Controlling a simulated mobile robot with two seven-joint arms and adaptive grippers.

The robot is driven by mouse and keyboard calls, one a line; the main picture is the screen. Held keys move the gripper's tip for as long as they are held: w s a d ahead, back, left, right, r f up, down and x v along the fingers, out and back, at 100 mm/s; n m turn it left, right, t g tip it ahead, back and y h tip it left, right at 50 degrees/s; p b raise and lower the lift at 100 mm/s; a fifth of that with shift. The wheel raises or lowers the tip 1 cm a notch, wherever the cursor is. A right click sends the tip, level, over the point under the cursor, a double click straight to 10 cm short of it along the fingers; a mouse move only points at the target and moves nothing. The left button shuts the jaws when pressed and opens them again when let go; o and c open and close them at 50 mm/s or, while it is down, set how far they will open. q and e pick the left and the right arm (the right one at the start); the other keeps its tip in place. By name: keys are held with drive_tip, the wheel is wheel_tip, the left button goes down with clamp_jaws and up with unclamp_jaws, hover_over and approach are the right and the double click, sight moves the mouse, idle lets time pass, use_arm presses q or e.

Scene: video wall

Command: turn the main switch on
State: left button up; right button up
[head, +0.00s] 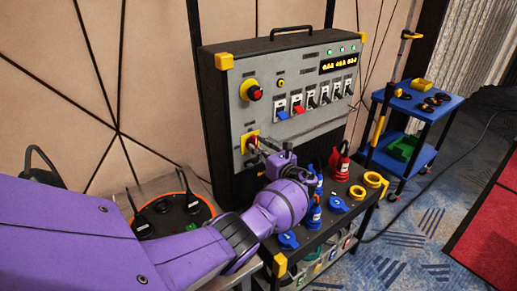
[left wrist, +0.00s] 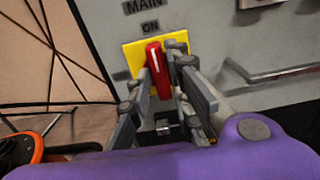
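The main switch is a red handle (left wrist: 158,72) on a yellow plate (left wrist: 177,42), under the words MAIN and ON on the grey panel. In the left wrist view the handle stands nearly upright below ON. In the head view the yellow plate (head: 245,136) is low on the panel's left, partly behind my gripper. My left gripper (head: 268,152) is at the switch. In the left wrist view its two fingers (left wrist: 164,88) are apart, one on each side of the handle, with narrow gaps; contact cannot be made out. My right gripper is not in view.
Above the switch is a red emergency knob (head: 255,93); a row of small switches (head: 311,99) is to its right. A black bench (head: 330,220) with blue and red plugs stands in front. A blue cart (head: 419,110) is at right. An orange-rimmed reel (head: 171,212) is at left.

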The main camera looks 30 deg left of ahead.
use_arm(q)
drive_tip(key=shift+o, duration=0.9)
drive_tip(key=shift+d, duration=0.15)
drive_tip(key=v, duration=1.1)
drive_tip(key=shift+s+d, duration=0.2)
drive_tip(key=shift+d, duration=0.1)
